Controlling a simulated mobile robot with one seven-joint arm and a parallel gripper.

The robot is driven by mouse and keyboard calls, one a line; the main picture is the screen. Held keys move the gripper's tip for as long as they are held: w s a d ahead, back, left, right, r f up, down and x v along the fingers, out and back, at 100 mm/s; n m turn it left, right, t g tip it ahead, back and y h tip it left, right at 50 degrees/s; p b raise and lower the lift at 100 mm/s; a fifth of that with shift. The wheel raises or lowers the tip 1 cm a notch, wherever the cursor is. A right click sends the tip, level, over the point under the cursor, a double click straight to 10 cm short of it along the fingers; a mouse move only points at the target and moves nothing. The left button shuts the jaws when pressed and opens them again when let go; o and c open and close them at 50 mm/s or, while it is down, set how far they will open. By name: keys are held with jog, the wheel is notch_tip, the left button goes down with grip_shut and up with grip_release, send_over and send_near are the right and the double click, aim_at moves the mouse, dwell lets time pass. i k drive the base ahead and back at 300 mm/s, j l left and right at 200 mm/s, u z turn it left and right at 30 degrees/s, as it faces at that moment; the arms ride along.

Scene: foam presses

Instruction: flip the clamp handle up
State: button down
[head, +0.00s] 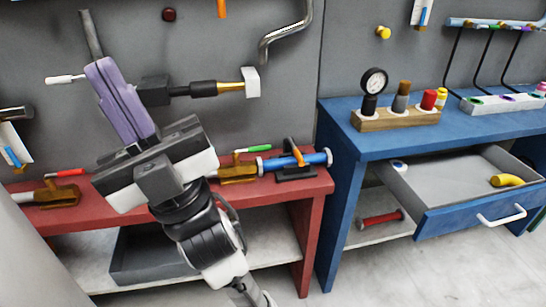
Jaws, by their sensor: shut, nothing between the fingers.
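Along the red bench (318,184) I see several handled devices, and I cannot tell for sure which one is the clamp. A black-based clamp-like fixture (297,174) with an orange piece and a dark upright part sits by a blue pipe (318,158). Beside it, a brass valve-like body (238,173) has a green handle (259,148) lying nearly level. At the left, another brass body (56,195) has a red handle (67,172), also nearly level. My gripper (136,148) is shut and empty, in front of the bench and left of the green handle. Its body hides its fingers and the bench behind.
A purple block (118,98) and a black horizontal fitting (190,90) show behind my gripper. A blue bench (345,190) stands to the right with an open drawer (470,208) jutting out. A wooden block (395,119) on it holds a gauge and other parts.

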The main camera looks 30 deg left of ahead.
aim_at(295, 152)
jog(key=k+j, duration=0.2)
jog(key=j, duration=0.2)
jog(key=k+j, duration=0.15)
jog(key=j, duration=0.25)
jog(key=k+j, duration=0.2)
jog(key=j, duration=0.15)
jog(key=k+j, duration=0.15)
jog(key=j, duration=0.25)
jog(key=u, duration=0.05)
